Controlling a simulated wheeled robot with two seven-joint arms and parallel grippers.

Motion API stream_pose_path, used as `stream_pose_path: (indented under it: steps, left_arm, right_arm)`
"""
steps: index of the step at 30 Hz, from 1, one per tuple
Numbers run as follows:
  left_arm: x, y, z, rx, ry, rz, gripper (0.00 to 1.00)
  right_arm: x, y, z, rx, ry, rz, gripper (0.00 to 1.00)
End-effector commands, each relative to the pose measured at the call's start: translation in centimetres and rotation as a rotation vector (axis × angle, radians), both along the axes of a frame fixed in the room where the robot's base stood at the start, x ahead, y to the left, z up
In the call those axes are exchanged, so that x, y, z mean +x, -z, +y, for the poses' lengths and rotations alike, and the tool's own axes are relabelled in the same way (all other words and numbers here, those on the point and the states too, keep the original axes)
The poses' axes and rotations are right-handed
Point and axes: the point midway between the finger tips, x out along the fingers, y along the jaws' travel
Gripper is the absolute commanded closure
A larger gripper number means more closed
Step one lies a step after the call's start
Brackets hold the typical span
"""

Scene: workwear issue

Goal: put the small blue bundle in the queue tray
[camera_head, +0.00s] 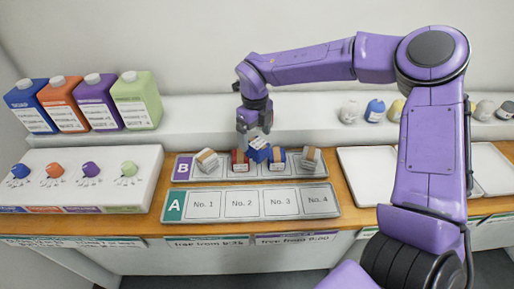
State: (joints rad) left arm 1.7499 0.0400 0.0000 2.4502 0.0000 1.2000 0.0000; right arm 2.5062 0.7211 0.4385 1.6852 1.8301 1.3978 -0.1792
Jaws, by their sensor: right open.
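A blue bundle (259,154) with a white label sits tilted in the B tray (183,169), between a red bundle (239,163) and another blue bundle (278,158) with a tan band. It seems to lean on its neighbours; its base is hidden. My right gripper (251,139) is open, pointing down right above it; I cannot tell whether the fingers touch it. A rounded blue bundle (375,111) stands on the back shelf. No tray is visibly labelled queue. My left gripper is not in view.
Pale bundles (207,160) and (311,159) occupy the ends of the B tray. In front, the A tray (272,215) has empty numbered places. White trays (366,172) lie to the right, partly behind my arm. Coloured jugs (136,101) stand left.

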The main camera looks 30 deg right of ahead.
Motion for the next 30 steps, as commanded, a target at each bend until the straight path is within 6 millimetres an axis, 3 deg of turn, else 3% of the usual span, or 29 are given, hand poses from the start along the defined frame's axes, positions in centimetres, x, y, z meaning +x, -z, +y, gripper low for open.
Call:
stream_pose_path:
  steps: [5,9,17,22,24,30]
  left_arm:
    - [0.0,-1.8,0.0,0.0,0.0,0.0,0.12]
    - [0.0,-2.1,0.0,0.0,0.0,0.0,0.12]
    - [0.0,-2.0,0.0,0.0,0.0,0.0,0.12]
    - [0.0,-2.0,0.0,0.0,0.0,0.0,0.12]
    - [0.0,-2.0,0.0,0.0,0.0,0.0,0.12]
    - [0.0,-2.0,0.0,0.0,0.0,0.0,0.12]
  right_arm:
    - [-0.2,2.5,-0.2,-0.001,-0.003,0.006,0.1]
    - [-0.1,4.9,-0.2,-0.002,-0.003,0.003,0.1]
    - [-0.1,5.4,-0.2,-0.001,-0.002,0.0,0.1]
    - [-0.1,5.4,-0.2,-0.001,-0.003,0.0,0.65]
    - [0.0,5.4,-0.2,-0.001,-0.003,0.0,0.71]
    - [0.0,5.3,-0.2,-0.001,-0.003,0.0,0.71]
